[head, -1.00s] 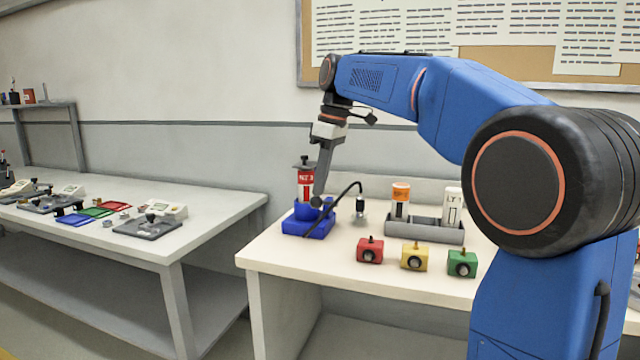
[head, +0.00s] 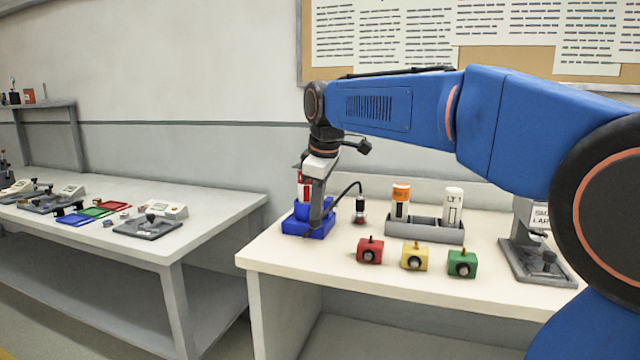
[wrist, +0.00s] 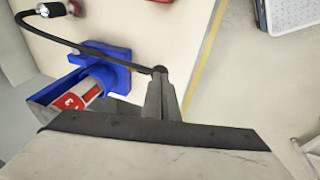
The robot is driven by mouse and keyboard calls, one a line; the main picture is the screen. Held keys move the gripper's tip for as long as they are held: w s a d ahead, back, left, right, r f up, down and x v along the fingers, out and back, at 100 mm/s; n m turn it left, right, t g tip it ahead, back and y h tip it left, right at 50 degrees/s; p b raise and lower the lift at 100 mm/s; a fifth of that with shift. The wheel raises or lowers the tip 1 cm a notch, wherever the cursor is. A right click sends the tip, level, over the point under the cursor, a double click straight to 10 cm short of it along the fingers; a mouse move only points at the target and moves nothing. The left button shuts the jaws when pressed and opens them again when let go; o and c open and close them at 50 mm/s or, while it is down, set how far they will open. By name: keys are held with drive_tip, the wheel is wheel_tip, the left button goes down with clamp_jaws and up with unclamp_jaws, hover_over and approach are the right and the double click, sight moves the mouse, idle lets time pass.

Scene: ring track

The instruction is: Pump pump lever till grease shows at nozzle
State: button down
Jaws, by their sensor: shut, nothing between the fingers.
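The grease pump has a blue base (head: 293,226) with a red cartridge (head: 304,188) upright in it, partly hidden by my gripper. My gripper (head: 317,226) is shut, low in front of the pump. In the wrist view, the dark pump lever (wrist: 125,69) runs from the blue base to a round knob (wrist: 160,70) at my gripper's tips (wrist: 160,82); whether they touch is unclear. A black hose arches right to the nozzle (head: 360,204). A reddish patch (head: 360,219) shows below the nozzle.
Red (head: 370,250), yellow (head: 414,256) and green (head: 462,263) blocks stand along the table's front. A grey tray (head: 425,232) holds an orange-capped (head: 400,198) and a white cartridge (head: 453,204). A grey stand (head: 535,262) is at right. Another bench (head: 215,212) is at left.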

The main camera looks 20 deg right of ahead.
sight(316, 223)
drive_tip(key=f, duration=0.3)
drive_tip(key=shift+s+a+t+h, duration=0.2)
drive_tip(key=shift+s+t+h, duration=0.1)
drive_tip(key=shift+t, duration=0.1)
drive_tip(key=shift+s+f, duration=0.15)
drive_tip(key=shift+f, duration=0.9)
drive_tip(key=shift+a, duration=0.1)
drive_tip(key=v, duration=1.4)
drive_tip(key=shift+s+a+r, duration=0.25)
drive_tip(key=shift+s+a, duration=0.1)
drive_tip(key=shift+s, duration=0.1)
drive_tip(key=s+d+f+m, duration=0.3)
drive_tip(key=s+f, duration=0.5)
drive_tip(key=f, duration=0.2)
drive_tip(key=s+d+f+m, duration=0.3)
drive_tip(key=s+f+m, duration=0.1)
drive_tip(key=s+f, duration=0.5)
drive_tip(key=s+d+f+m, duration=0.3)
drive_tip(key=s+f, duration=0.5)
drive_tip(key=f, duration=0.4)
drive_tip(key=shift+s+m, duration=0.25)
drive_tip(key=shift+m, duration=0.25)
drive_tip(key=shift+d, duration=0.15)
